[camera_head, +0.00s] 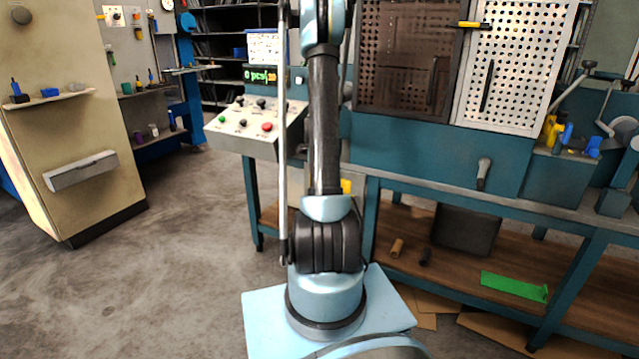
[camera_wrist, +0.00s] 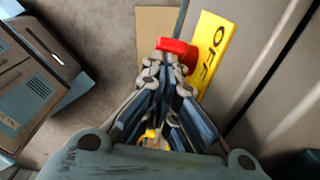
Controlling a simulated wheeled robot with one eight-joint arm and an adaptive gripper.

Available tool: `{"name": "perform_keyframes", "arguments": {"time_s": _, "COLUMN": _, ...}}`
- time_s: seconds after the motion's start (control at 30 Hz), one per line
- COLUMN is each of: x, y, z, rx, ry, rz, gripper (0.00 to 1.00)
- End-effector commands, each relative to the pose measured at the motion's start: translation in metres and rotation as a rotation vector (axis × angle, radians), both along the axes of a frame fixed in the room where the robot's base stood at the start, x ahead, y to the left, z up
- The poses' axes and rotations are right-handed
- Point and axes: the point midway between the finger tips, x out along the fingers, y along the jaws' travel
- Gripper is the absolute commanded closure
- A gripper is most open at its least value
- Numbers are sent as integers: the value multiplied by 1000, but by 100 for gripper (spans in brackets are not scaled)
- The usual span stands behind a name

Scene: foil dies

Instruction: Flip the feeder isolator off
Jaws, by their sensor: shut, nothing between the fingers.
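In the wrist view a red block-like part (camera_wrist: 174,46), which looks like the isolator's handle, sits just beyond my fingertips. A yellow strip (camera_wrist: 212,50) with dark letters, seemingly OFF, stands beside it on the right. My gripper (camera_wrist: 168,68) is shut and empty, with its tips right at the red part. I cannot tell whether they touch it. The gripper hides the lower side of the red part and whatever lies under it. In the head view my arm rises out of the top of the picture, so my gripper and the isolator do not show there.
In the head view a sloped control panel (camera_head: 258,122) and a teal press bench (camera_head: 430,150) stand behind my arm. Floor at left is clear.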

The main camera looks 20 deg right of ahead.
Motion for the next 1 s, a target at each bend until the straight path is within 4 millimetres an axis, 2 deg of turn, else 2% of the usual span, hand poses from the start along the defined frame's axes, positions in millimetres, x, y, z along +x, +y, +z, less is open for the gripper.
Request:
{"name": "perform_keyframes", "arguments": {"time_s": 0.67, "x": 1, "y": 1, "z": 3, "rx": 0, "ry": 0, "rz": 0, "gripper": 100}}
{"name": "perform_keyframes", "arguments": {"time_s": 0.87, "x": 1, "y": 1, "z": 23, "rx": 0, "ry": 0, "rz": 0, "gripper": 100}}
{"name": "perform_keyframes", "arguments": {"time_s": 1.0, "x": 2, "y": 2, "z": 49, "rx": 0, "ry": 0, "rz": 0, "gripper": 100}}
